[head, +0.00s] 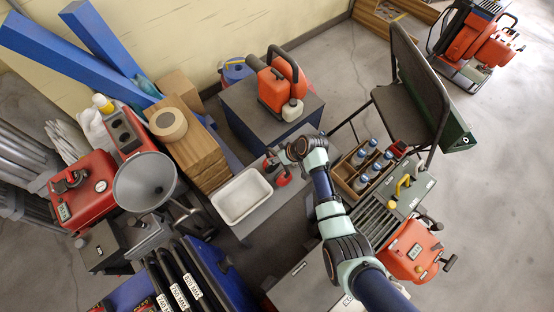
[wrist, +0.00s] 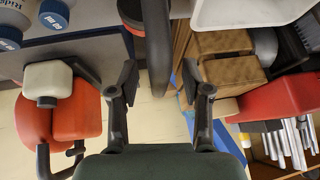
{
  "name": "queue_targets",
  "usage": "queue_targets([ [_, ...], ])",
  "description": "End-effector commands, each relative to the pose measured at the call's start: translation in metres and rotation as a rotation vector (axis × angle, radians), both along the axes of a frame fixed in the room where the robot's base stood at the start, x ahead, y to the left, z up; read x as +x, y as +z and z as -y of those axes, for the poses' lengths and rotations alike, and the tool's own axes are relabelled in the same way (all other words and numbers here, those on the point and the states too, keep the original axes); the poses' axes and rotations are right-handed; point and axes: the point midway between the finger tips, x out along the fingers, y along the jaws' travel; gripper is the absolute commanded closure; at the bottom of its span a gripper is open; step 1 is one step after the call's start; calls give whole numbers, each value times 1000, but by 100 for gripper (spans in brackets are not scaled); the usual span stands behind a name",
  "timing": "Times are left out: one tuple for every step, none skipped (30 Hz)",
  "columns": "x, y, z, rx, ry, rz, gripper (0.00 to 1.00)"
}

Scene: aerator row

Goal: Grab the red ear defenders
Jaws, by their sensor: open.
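The red ear defenders (head: 284,180) are on the grey surface just right of the white tray, partly covered by my wrist in the head view. In the wrist view their dark headband (wrist: 157,48) runs down from the top edge into the gap between my fingers, with a bit of a cup (wrist: 130,14) at the top edge. My gripper (wrist: 160,80) is open, one finger on each side of the band. I cannot tell whether either finger touches it. In the head view the fingers are mostly hidden.
The white tray (head: 242,196) is close on the left. A wooden crate of bottles (head: 361,168) stands to the right. An orange machine (head: 280,84) sits on a dark box behind.

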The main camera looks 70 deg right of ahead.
Motion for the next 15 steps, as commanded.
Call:
queue_targets([
  [1,-1,0,0,0,0,52],
  [1,0,0,-1,-1,0,52],
  [1,0,0,-1,-1,0,52],
  [1,1,0,-1,-1,0,52],
  [1,1,0,-1,-1,0,52],
  [1,1,0,-1,-1,0,57],
  [1,1,0,-1,-1,0,62],
  [1,1,0,-1,-1,0,67],
  [1,1,0,-1,-1,0,73],
  [1,1,0,-1,-1,0,78],
  [1,1,0,-1,-1,0,83],
  [1,1,0,-1,0,-1,90],
  [1,1,0,-1,0,-1,95],
  [1,1,0,-1,0,-1,100],
  [1,1,0,-1,0,-1,100],
])
